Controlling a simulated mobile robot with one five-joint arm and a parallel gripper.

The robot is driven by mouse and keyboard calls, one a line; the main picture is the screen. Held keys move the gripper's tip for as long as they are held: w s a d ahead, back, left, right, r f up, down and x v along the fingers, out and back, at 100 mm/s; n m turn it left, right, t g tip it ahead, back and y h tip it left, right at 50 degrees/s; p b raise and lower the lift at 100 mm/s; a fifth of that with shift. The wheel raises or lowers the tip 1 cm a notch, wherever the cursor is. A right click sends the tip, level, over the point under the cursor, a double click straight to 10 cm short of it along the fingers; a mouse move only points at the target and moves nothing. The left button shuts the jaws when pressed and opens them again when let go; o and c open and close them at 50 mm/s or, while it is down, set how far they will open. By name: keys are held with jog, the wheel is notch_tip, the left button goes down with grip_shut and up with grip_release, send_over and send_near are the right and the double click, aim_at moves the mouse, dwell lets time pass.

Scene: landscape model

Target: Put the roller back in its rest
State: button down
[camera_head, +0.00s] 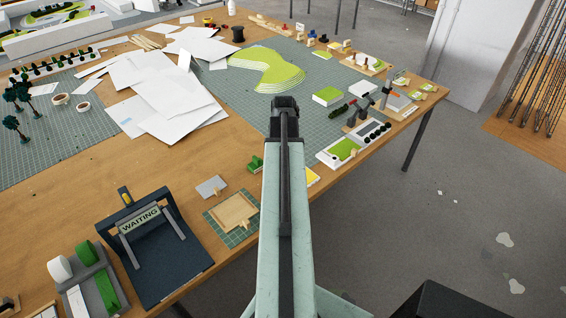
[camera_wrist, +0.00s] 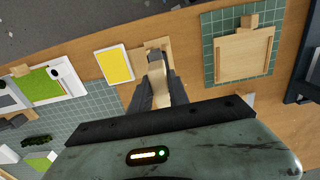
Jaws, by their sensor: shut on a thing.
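My gripper (camera_wrist: 154,77) is shut on a tan piece (camera_wrist: 157,68) with a dark grey end, seen between the fingers in the wrist view. It is probably the roller, but most of it is hidden by the fingers. In the head view my arm hides the fingertips and the held piece. The gripper is over the wooden table, between a yellow card (camera_wrist: 115,66) and a wooden frame (camera_wrist: 243,56) on a green mat. I cannot tell for sure which object is the rest.
A white tray with a green panel (camera_head: 338,152) stands right of my arm; a small green object (camera_head: 256,163) is left of it. A dark press marked WAITING (camera_head: 153,250) stands at the lower left. Loose papers (camera_head: 165,85) cover the far left. The table edge is close.

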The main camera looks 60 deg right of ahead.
jog(key=shift+f+b, duration=3.45)
jog(key=shift+f, duration=0.35)
jog(key=shift+f, duration=0.2)
jog(key=c, duration=1.2)
grip_release()
jog(key=shift+o, duration=0.2)
jog(key=shift+r, duration=0.15)
notch_tip(320, 180, up, 8)
jog(key=p, duration=0.7)
jog(key=shift+p, duration=0.3)
jog(key=shift+f, duration=0.25)
